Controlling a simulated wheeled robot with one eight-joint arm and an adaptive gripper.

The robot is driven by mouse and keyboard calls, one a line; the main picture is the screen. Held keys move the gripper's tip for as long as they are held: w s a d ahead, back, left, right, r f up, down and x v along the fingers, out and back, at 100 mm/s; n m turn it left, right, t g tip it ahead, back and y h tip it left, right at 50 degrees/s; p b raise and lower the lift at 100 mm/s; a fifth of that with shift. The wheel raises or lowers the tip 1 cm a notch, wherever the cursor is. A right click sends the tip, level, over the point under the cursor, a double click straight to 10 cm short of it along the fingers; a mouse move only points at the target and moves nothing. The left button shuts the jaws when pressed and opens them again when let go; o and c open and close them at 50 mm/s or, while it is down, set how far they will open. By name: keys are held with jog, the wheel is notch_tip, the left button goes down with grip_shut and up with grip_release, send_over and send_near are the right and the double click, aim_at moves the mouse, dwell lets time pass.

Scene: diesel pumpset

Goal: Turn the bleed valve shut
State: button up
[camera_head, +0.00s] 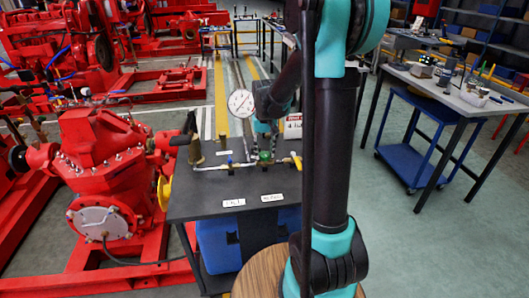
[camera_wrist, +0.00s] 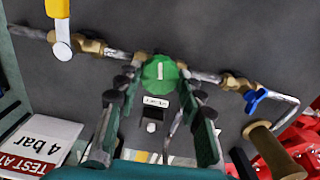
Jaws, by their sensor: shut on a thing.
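A green round valve wheel (camera_head: 265,157) sits on the pipe run over the dark bench top; in the wrist view the green wheel (camera_wrist: 160,73) shows near the centre. My gripper (camera_wrist: 160,78) is shut on it, with one dark finger on each side of the wheel. In the head view my gripper (camera_head: 267,143) comes down from above it. The same pipe carries a blue handle (camera_wrist: 255,100) on one side and a yellow lever (camera_wrist: 60,10) on the other. A small label lies near the green wheel; I cannot read it surely.
A round white gauge (camera_head: 241,103) stands behind the pipe. A brass cylinder (camera_wrist: 272,148) is beside the blue handle, and a "4 bar" sign (camera_wrist: 40,145) is at lower left. A red pump (camera_head: 100,165) stands left of the bench. Clear floor (camera_head: 420,235) lies to the right.

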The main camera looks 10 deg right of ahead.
aim_at(265, 154)
jog(key=shift+m, duration=1.3)
jog(key=o, duration=1.2)
jog(key=shift+c, duration=0.2)
notch_tip(265, 154, up, 12)
jog(key=s+d+f+n+t, duration=0.1)
jog(key=s+d+f+t, duration=0.1)
jog(key=s+f, duration=0.5)
jog(key=s+d+f+n+t, duration=0.1)
jog(key=s+d+f+t, duration=0.1)
jog(key=s+f, duration=0.6)
jog(key=s, duration=0.6)
jog(key=shift+s+f, duration=0.15)
jog(key=shift+s, duration=0.15)
